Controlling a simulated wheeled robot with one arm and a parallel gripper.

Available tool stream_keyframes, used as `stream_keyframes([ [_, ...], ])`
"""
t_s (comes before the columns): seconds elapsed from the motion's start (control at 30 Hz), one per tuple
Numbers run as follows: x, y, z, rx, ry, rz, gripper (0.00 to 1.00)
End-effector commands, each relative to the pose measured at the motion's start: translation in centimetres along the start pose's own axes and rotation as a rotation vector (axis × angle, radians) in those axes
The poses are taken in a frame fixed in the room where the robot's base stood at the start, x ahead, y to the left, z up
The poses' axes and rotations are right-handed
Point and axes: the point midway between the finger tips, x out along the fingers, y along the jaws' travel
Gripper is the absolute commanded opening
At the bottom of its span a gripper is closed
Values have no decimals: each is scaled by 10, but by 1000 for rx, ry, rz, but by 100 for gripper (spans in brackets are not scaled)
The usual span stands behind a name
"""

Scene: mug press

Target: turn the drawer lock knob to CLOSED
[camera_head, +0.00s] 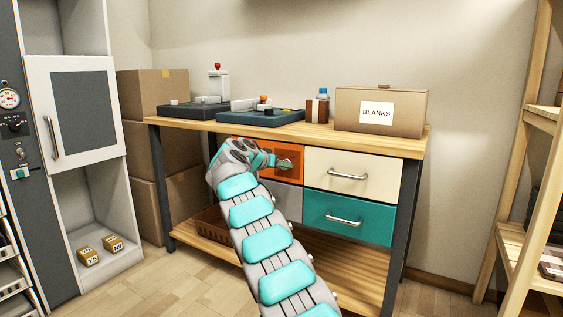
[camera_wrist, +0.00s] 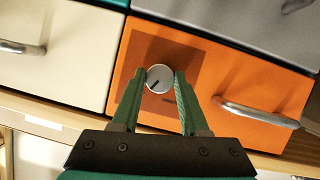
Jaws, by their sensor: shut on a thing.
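The lock knob (camera_wrist: 157,83) is a round silver disc with a dark pointer line on its face. It sits on a darker orange square patch of the orange drawer (camera_wrist: 195,118). In the wrist view the pointer line slants toward the lower left. My gripper (camera_wrist: 159,76) has its two green fingers on either side of the knob, shut on it. In the head view my gripper (camera_head: 284,163) is at the right part of the orange drawer front (camera_head: 293,150), and it hides most of the knob. I cannot read any lock label.
The orange drawer's bar handle (camera_wrist: 257,112) is beside my right finger in the wrist view. A cream drawer (camera_head: 350,163) and a teal drawer (camera_head: 330,205) are to the right in the head view. The workbench top (camera_head: 318,132) holds a BLANKS box (camera_head: 400,105) and devices.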

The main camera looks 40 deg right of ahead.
Motion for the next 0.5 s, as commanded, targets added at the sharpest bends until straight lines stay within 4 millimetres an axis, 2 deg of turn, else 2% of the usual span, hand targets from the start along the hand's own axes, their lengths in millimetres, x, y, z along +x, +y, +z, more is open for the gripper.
stream_keyframes([
  [0.03,-3,-2,-5,-39,0,12,0],
  [0.5,-2,-4,-3,-453,-1,184,0],
])
